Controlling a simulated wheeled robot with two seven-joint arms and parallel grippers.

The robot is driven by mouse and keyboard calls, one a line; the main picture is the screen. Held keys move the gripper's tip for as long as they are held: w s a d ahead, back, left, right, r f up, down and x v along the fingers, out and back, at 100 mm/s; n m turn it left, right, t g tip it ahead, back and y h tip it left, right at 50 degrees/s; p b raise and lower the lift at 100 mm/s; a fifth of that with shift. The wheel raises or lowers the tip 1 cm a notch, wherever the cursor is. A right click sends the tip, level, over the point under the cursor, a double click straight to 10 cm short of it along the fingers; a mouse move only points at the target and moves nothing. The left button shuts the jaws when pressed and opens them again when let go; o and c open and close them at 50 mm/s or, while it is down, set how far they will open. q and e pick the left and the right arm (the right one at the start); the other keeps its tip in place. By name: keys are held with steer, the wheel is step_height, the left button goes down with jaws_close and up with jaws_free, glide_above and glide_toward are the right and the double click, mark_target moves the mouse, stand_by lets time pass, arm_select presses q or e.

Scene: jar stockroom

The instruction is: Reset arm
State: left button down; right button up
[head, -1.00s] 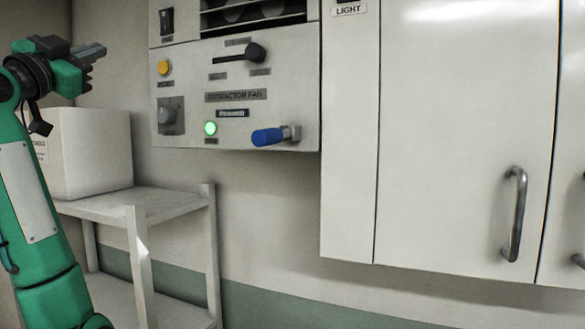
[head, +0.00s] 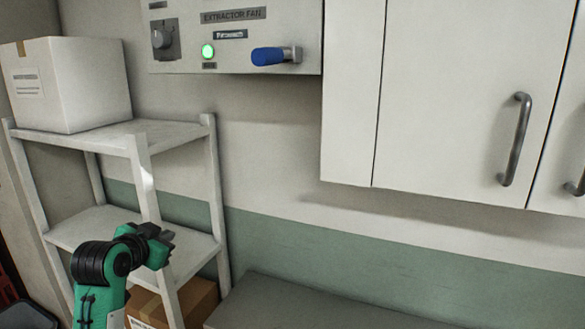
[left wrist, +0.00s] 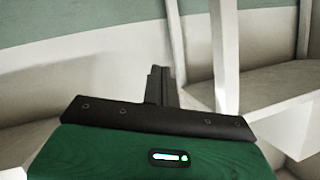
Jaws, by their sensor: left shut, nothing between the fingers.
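My left gripper (head: 166,236) is low in the head view, in front of the white shelf rack (head: 140,180). It is shut and empty. In the left wrist view my left gripper's fingers (left wrist: 160,86) are together, with pale shelf parts beyond them. The extractor fan panel (head: 235,40) is on the wall above and to the right of the gripper, cut off by the top edge. Its green lamp (head: 207,51) is lit, and a blue-gripped lever (head: 272,56) points left. My right gripper is not in view.
A white box (head: 70,85) stands on the rack's top shelf. A brown carton (head: 180,303) is below the lower shelf. White wall cabinets with a metal handle (head: 516,140) hang at right. A grey surface (head: 290,303) lies at bottom centre; its visible part is clear.

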arm_select(q)
steer(key=s+d+f+n+g+y, duration=0.1)
steer(key=s+d+f+g, duration=0.15)
steer(key=s+f, duration=0.7)
steer(key=s+d+f+n+g, duration=0.1)
steer(key=s+f+g, duration=0.2)
steer(key=s+f, duration=0.7)
steer(key=s+d+f+n+g, duration=0.1)
steer(key=s+f+g, duration=0.1)
steer(key=s+f, duration=0.65)
steer(key=s+d+f+n+g, duration=0.1)
steer(key=s+f+g, duration=0.3)
steer(key=s, duration=0.8)
steer(key=s+a+f+b+x, duration=0.1)
steer(key=s+b+x, duration=0.15)
steer(key=x, duration=1.45)
steer(key=s+a+f+b+x, duration=0.1)
steer(key=s+x, duration=0.3)
steer(key=x, duration=1.4)
steer(key=s+a+f+g+b, duration=0.1)
steer(key=s+a+f+b, duration=0.2)
steer(key=s+f, duration=1.7)
step_height(320, 180, down, 3)
steer(key=shift+s+a+r+m+y+b, duration=0.1)
steer(key=shift+s+a+m+y+b, duration=0.1)
steer(key=shift+m+y+b, duration=0.2)
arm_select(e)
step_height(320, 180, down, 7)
